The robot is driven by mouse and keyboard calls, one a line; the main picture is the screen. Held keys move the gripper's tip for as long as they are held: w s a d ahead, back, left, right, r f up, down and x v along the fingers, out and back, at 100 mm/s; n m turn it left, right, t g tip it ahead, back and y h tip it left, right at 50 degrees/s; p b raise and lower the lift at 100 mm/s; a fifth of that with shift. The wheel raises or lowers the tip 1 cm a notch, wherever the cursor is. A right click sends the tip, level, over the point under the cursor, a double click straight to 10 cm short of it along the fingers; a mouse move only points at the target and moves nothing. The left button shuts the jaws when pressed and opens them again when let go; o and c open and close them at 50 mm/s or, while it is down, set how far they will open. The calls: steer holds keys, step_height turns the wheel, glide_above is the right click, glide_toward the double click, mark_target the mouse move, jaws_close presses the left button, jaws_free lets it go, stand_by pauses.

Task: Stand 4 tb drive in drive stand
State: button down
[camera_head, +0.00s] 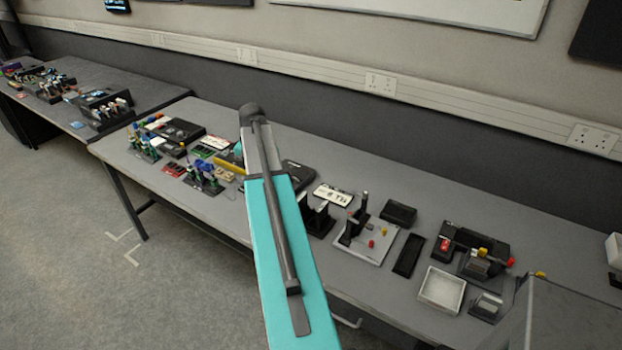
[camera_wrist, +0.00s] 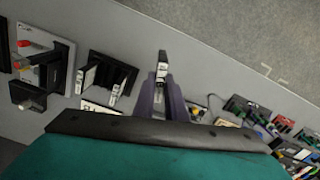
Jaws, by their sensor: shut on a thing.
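In the wrist view, my gripper (camera_wrist: 162,88) is shut on a narrow dark drive (camera_wrist: 163,62) with a white label, held upright between its purple-grey fingers. The writing on the label is too small to read. What looks like the drive stand (camera_wrist: 107,62) is a black piece to the left of my gripper, apart from the held drive. Upright slabs with pale faces stand on it. It also shows in the head view (camera_head: 318,217), just right of my teal arm, partly covered. My gripper is hidden in the head view.
A pale board with a black post (camera_head: 372,240), a dark block (camera_head: 398,213), a flat black bar (camera_head: 408,255) and a white tray (camera_head: 441,289) lie right of the stand. Several coloured parts crowd the table's left. The wall runs behind; bare table lies along the back right.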

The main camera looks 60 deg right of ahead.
steer(key=s+d+f+m+p, duration=0.2)
steer(key=s+d+m, duration=0.1)
steer(key=s+d, duration=0.8)
steer(key=shift+s+d, duration=0.4)
steer(key=shift+s, duration=0.2)
steer(key=shift+f, duration=0.25)
steer(key=shift+f+b, duration=1.05)
steer(key=shift+f, duration=1)
steer(key=shift+f+b, duration=0.7)
steer(key=shift+f, duration=1.15)
stand_by(0.7)
steer(key=c, duration=1.4)
jaws_free()
steer(key=shift+r, duration=0.1)
